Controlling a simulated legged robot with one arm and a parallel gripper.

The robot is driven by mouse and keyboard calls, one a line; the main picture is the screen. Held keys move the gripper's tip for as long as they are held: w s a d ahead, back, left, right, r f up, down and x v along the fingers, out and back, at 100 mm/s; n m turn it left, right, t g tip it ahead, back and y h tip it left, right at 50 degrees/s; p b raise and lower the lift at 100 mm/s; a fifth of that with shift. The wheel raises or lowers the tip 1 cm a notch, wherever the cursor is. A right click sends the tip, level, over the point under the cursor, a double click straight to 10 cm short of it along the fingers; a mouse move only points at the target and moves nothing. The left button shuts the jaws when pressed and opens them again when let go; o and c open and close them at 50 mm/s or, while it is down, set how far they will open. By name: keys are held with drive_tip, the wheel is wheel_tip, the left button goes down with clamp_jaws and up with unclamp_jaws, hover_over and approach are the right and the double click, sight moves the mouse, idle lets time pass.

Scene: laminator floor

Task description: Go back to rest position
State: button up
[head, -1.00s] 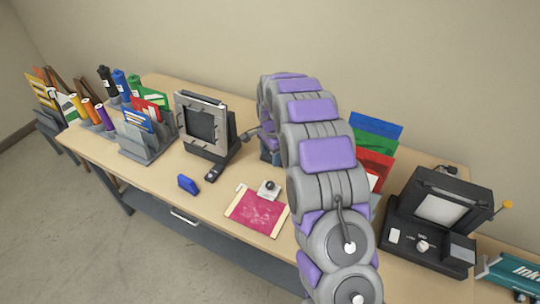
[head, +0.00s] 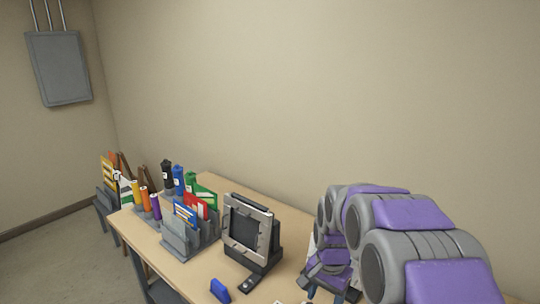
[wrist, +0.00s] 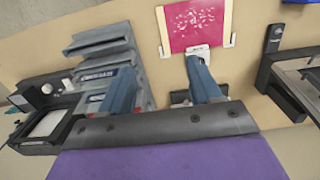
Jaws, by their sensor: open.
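My gripper (wrist: 160,82) is open in the wrist view, its two blue-grey fingers apart with nothing held between them. It is over the wooden table, with the tip of its right finger overlapping a small white block (wrist: 198,50) in the picture. The block lies at the edge of a pink patterned sheet with cream side strips (wrist: 195,18). In the head view my gripper (head: 330,288) is low in the picture, partly hidden by my arm and cut off by the bottom edge.
The table (head: 190,272) holds a black-framed device (head: 248,228), a dark remote (head: 250,284), a blue block (head: 220,291) and grey organizers (head: 182,238). In the wrist view, a grey rack (wrist: 105,45) and black machine (wrist: 50,112) stand left. A wall box (head: 58,68) hangs far left.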

drive_tip(key=s+n+g+b, duration=0.1)
drive_tip(key=s+n+b, duration=0.3)
drive_tip(key=s, duration=2.7)
drive_tip(key=n, duration=0.3)
drive_tip(key=shift+s+d+f+n, duration=0.15)
drive_tip(key=shift+d+f+n, duration=0.1)
drive_tip(key=shift+n, duration=0.15)
